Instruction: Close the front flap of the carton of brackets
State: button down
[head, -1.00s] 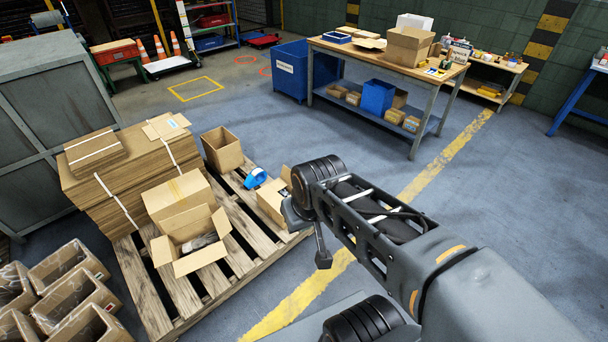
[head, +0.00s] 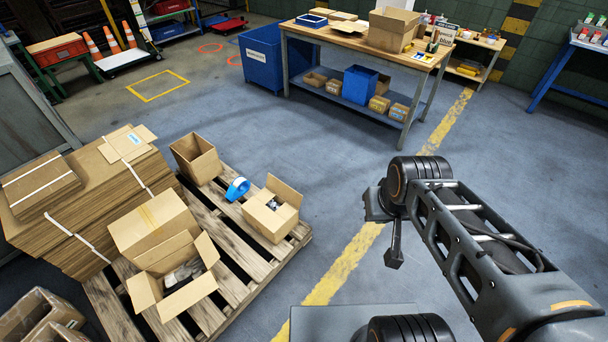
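Two open cartons with parts stand on the wooden pallet. The nearer carton (head: 168,284) holds grey parts (head: 184,270), and its front flap (head: 188,297), left flap and right flap stick outward. The smaller carton (head: 270,222) to its right holds dark parts, with flaps raised. I cannot read any label, so I cannot tell which holds brackets. My gripper (head: 394,254) hangs at the end of my folded arm, right of the pallet and well apart from both cartons. It is seen partly and small; its fingers' opening cannot be made out.
A workbench (head: 338,41) stands behind. Floor right of the pallet is clear.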

aim_at(286, 193)
jog(key=u, duration=0.15)
jog(key=i, duration=0.7)
jog(key=z, duration=1.5)
jog(key=i, duration=1.5)
jog(key=u, duration=3.45)
jog(key=i, duration=0.5)
jog(key=z, duration=0.05)
